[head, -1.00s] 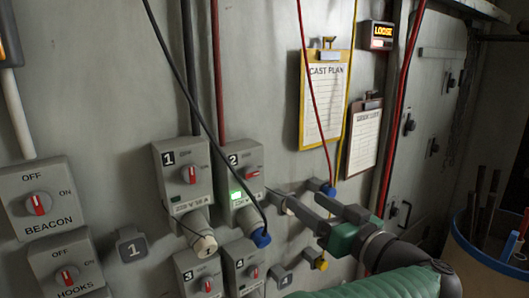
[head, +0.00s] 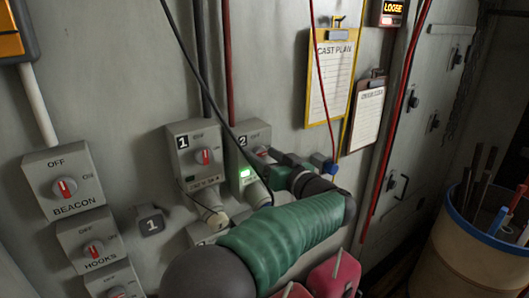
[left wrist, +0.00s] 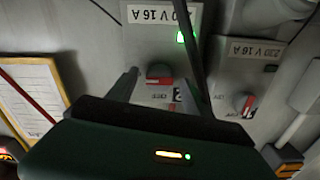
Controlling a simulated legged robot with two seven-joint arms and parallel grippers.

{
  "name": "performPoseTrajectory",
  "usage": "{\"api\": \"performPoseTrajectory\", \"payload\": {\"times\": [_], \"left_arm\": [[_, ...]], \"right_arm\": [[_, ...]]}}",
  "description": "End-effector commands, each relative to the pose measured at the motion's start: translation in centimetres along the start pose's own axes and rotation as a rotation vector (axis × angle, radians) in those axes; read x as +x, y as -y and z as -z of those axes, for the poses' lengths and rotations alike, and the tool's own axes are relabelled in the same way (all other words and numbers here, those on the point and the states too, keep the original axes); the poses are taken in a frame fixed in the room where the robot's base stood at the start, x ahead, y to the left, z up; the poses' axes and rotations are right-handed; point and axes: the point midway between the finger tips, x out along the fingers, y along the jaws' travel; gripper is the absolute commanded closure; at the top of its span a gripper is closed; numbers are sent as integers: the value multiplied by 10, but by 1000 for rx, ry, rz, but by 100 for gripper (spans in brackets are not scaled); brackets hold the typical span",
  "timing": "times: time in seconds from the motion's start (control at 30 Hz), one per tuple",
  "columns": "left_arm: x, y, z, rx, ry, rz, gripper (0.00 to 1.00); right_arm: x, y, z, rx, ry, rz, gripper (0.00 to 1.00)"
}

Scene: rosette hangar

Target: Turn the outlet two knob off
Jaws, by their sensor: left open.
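The outlet two box (head: 243,158) is a grey wall unit marked 2 with a lit green lamp. My left gripper (head: 268,155) is open at its knob, partly hiding it in the head view. In the left wrist view, which looks upside down, the outlet two knob (left wrist: 158,72) lies between the two open fingers (left wrist: 160,88). The knob has a red pointer lying sideways. I cannot tell whether the fingers touch it. The green lamp (left wrist: 181,38) is lit there too. My right gripper is not in view.
The outlet one box (head: 192,152) is close on the left, with its own knob and a plug below. A dark cable (head: 190,80) hangs across outlet two. Clipboards (head: 331,78) hang to the right. A barrel (head: 445,245) stands at lower right. Red objects (head: 332,278) show at the bottom.

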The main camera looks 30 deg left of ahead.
Motion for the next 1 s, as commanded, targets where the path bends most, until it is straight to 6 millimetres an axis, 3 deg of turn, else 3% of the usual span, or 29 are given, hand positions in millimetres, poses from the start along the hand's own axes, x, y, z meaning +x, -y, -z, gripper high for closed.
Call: {"api": "performPoseTrajectory", "payload": {"times": [0.17,0.6,1.0], "left_arm": [[0,-1,-1,1,0,0,41],[-1,0,0,0,-1,-1,98],[-2,-1,-1,-58,-2,-3,100]], "right_arm": [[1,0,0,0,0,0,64],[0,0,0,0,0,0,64],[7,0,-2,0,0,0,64]]}}
